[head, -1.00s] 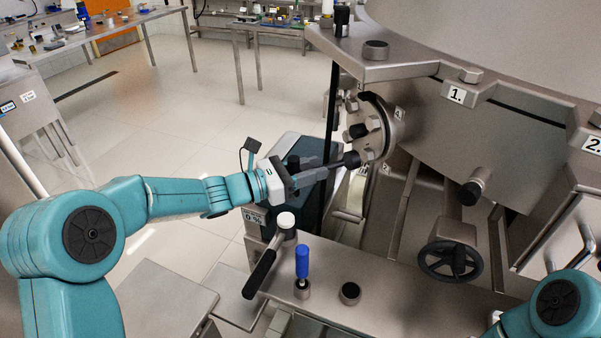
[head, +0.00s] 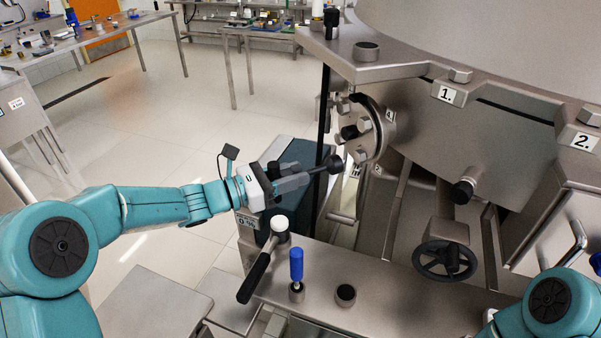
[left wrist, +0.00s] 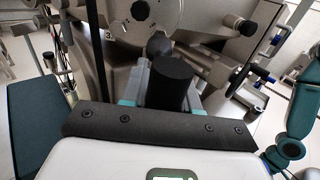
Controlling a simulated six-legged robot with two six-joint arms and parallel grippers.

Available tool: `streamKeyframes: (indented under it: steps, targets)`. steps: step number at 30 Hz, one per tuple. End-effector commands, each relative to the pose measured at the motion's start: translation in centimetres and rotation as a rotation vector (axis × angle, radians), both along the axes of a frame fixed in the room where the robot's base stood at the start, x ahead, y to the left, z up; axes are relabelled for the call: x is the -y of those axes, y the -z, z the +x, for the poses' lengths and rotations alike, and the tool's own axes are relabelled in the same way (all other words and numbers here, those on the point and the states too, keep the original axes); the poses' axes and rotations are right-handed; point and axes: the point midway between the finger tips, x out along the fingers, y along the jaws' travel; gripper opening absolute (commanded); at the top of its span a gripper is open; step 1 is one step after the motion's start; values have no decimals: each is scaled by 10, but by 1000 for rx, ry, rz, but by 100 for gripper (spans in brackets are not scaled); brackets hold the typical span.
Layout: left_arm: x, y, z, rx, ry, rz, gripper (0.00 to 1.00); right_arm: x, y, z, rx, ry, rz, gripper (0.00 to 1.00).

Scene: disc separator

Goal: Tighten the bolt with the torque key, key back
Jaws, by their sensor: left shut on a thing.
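My left gripper (head: 293,182) is shut on the torque key, a dark tool with a round black socket end (head: 333,163) pointing right. In the left wrist view the key's black cylinder (left wrist: 171,82) stands between the fingers, with the dark round end beyond it. The round flange (head: 381,130) carries several bolts. A lower bolt (head: 361,156) is just right of the socket, with a small gap between them. A black bolt-like piece (head: 349,132) sits above. My right gripper is out of view; only part of that arm shows at the lower right.
A blue-handled tool (head: 296,265) stands in a holder on the steel ledge, beside an empty-looking black-rimmed holder (head: 346,294). A black-handled lever (head: 257,272) is to their left. A black handwheel (head: 445,258) is to the right. Open floor lies left.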

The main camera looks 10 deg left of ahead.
Motion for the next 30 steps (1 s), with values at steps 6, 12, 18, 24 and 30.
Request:
streamKeyframes:
  steps: [6, 12, 18, 24, 30]
  targets:
    - [0, -2, 0, -1, 1, -3, 0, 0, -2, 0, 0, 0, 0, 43]
    - [-1, -13, 1, -203, 1, -146, 0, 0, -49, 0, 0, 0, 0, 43]
    - [-2, -11, 2, -479, 1, -346, 0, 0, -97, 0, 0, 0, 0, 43]
    - [-3, 2, 4, -704, 1, -509, 0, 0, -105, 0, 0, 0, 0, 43]
    - [-3, 2, 4, -733, 2, -529, 0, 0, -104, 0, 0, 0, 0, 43]
